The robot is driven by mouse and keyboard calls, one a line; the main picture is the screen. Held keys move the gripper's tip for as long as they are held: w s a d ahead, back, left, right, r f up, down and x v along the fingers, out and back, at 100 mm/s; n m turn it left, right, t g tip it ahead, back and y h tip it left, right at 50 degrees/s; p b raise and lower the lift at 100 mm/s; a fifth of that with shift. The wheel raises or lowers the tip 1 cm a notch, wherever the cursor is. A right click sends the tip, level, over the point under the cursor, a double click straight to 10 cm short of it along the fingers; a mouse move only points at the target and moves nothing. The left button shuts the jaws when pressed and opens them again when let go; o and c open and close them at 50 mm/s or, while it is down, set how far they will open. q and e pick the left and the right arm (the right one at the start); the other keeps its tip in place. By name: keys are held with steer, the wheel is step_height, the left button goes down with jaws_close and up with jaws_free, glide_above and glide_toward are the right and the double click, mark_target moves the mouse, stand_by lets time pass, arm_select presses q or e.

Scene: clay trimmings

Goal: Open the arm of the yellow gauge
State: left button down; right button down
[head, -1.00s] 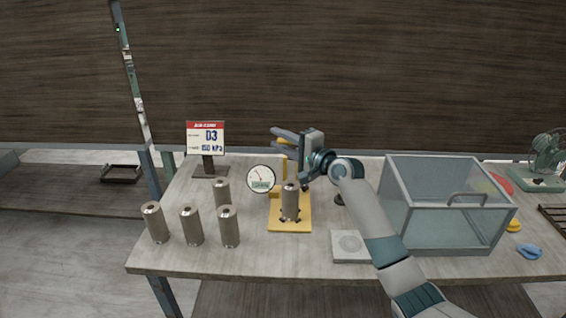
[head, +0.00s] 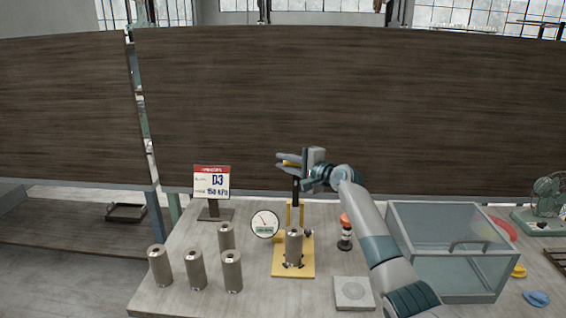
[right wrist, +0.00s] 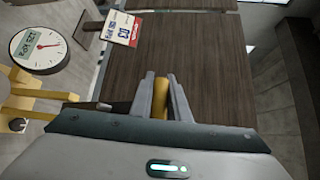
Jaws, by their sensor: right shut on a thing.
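The yellow gauge (head: 307,268) stands on the table, with a round white dial (head: 265,224) at its left and a metal cylinder (head: 294,248) on its base. Its arm, a dark bar (head: 296,188) with a yellow handle, stands up above the yellow post. My right gripper (head: 285,162) is above the gauge, shut on the handle. The right wrist view shows the yellow handle (right wrist: 160,97) between both fingers, with the dial (right wrist: 39,47) and yellow frame at left. My left gripper is not in view.
Several metal cylinders (head: 195,270) stand at left, before a sign (head: 212,183). A red-topped object (head: 345,232) and a pale square block (head: 353,292) are right of the gauge. A glass box (head: 455,275) stands further right, below my right arm's side.

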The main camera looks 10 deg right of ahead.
steer(key=shift+d+f, duration=0.25)
steer(key=shift+f, duration=0.25)
steer(key=shift+d+f, duration=0.25)
steer(key=shift+f, duration=0.25)
steer(key=c, duration=1.7)
jaws_free()
steer(key=shift+w+d+f, duration=0.15)
steer(key=shift+w+d, duration=0.05)
steer(key=shift+w, duration=0.05)
steer(key=shift+s+d, duration=0.1)
steer(key=shift+s, duration=0.05)
